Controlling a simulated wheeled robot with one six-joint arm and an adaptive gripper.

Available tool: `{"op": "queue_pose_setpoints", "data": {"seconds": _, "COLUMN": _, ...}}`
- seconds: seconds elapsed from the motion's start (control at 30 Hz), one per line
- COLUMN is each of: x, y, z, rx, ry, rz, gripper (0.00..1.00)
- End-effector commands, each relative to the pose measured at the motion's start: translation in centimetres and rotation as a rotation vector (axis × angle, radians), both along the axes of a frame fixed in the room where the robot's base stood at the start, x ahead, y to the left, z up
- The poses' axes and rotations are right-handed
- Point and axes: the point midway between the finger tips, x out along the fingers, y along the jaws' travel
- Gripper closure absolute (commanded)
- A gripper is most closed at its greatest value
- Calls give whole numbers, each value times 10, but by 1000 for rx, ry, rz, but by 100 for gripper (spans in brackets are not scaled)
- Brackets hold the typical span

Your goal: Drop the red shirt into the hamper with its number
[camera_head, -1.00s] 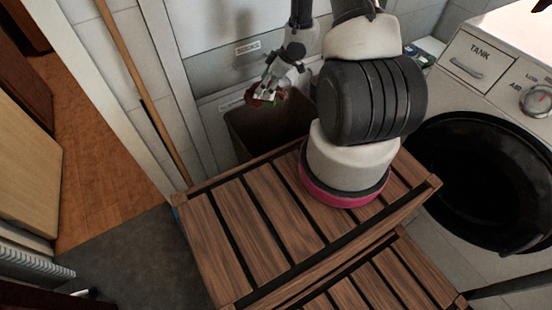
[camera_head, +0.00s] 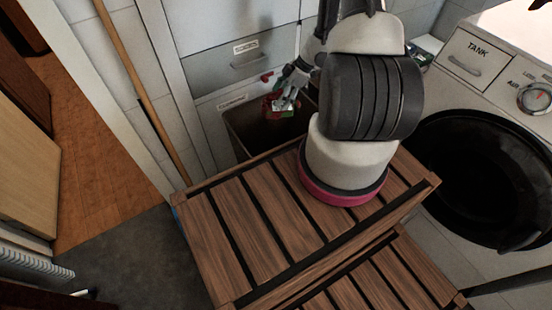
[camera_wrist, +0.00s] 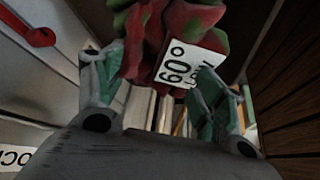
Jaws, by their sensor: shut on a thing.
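The shirt (camera_head: 272,106) is a crumpled red bundle with green patches, held in my gripper (camera_head: 287,97). In the head view they are over the opening of a brown hamper (camera_head: 237,132) beside the wall. My arm and the wooden slats hide part of the hamper. I cannot read a number on the hamper.
A slatted wooden stand (camera_head: 240,225) fills the front. A washing machine with a dark round opening (camera_head: 475,180) is at the right. A grey drawer front with a handle (camera_head: 245,62) is behind the hamper. A wooden pole (camera_head: 135,75) leans at the left.

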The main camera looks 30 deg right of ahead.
Motion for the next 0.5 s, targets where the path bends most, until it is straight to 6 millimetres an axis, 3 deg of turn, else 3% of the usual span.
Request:
{"op": "queue_pose_setpoints", "data": {"seconds": 0.3, "x": 1, "y": 0, "z": -3, "rx": -1, "ry": -1, "rz": 0, "gripper": 58}}
{"op": "queue_pose_setpoints", "data": {"seconds": 0.33, "x": 1, "y": 0, "z": -3, "rx": -1, "ry": -1, "rz": 0, "gripper": 27}}
{"op": "queue_pose_setpoints", "data": {"seconds": 0.43, "x": 0, "y": 0, "z": -3, "rx": -1, "ry": -1, "rz": 0, "gripper": 8}}
{"op": "queue_pose_setpoints", "data": {"seconds": 0.5, "x": 0, "y": 0, "z": -3, "rx": -1, "ry": -1, "rz": 0, "gripper": 5}}
